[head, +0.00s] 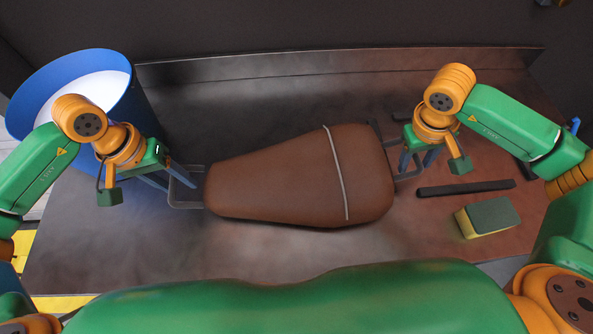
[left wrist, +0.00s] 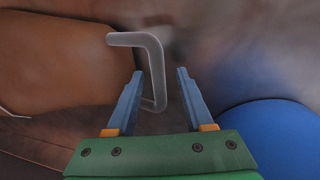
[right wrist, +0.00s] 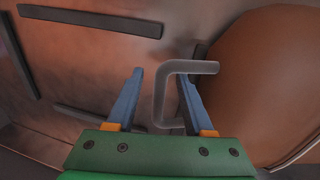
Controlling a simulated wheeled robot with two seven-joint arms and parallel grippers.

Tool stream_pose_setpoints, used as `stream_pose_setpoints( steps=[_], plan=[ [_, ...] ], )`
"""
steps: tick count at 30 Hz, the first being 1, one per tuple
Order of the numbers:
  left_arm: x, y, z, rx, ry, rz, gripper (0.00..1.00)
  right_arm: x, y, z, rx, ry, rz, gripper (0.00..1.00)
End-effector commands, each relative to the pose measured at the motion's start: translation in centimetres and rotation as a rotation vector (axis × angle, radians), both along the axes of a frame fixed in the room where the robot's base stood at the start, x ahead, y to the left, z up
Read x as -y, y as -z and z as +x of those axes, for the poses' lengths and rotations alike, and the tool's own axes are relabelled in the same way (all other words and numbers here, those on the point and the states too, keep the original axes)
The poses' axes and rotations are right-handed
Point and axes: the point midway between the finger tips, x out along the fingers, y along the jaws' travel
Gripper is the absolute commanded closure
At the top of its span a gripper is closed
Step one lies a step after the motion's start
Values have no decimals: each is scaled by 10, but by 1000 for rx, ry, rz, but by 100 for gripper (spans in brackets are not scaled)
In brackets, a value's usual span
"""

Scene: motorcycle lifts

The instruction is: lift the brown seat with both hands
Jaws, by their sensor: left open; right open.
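The brown seat (head: 280,183) lies on the dark bench, long from left to right, with a pale strap across its wider right part. A grey bar handle (head: 187,205) sticks out of its left end, and another handle (head: 410,174) out of its right end. My left gripper (head: 180,182) is open at the left handle; in the left wrist view the handle (left wrist: 156,65) passes between the blue fingers (left wrist: 157,75). My right gripper (head: 412,160) is open at the right handle; in the right wrist view the handle (right wrist: 160,92) lies between the fingers (right wrist: 160,75).
A blue bin (head: 135,105) with a white inside stands at the left. A black bar (head: 466,188) and a yellow and dark green block (head: 487,216) lie right of the seat. A raised ledge (head: 330,64) runs along the back. The bench in front of the seat is clear.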

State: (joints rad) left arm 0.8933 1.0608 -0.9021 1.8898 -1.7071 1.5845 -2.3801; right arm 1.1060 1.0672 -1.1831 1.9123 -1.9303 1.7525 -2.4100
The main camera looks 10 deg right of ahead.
Motion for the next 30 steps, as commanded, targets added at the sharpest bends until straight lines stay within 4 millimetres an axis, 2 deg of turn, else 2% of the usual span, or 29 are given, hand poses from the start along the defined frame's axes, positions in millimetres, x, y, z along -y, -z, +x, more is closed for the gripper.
stream_pose_setpoints(
  steps=[6, 15, 17, 21, 30],
  plan=[
    [4, 21, 0, 0, 0, 0, 48, 4, 21, 0, -1, -1, -1, 48],
    [5, 24, 1, 1, 1, 0, 48, 5, 24, 0, 1, -1, 0, 48],
    [5, 23, 1, 1, 1, 0, 61, 5, 24, 0, 1, -1, 0, 61],
    [5, 23, 1, 1, 0, 0, 99, 5, 23, 0, 1, 0, 0, 99],
    [5, 23, 1, 1, 0, 0, 100, 5, 23, 1, 1, 0, 0, 100]
  ],
)
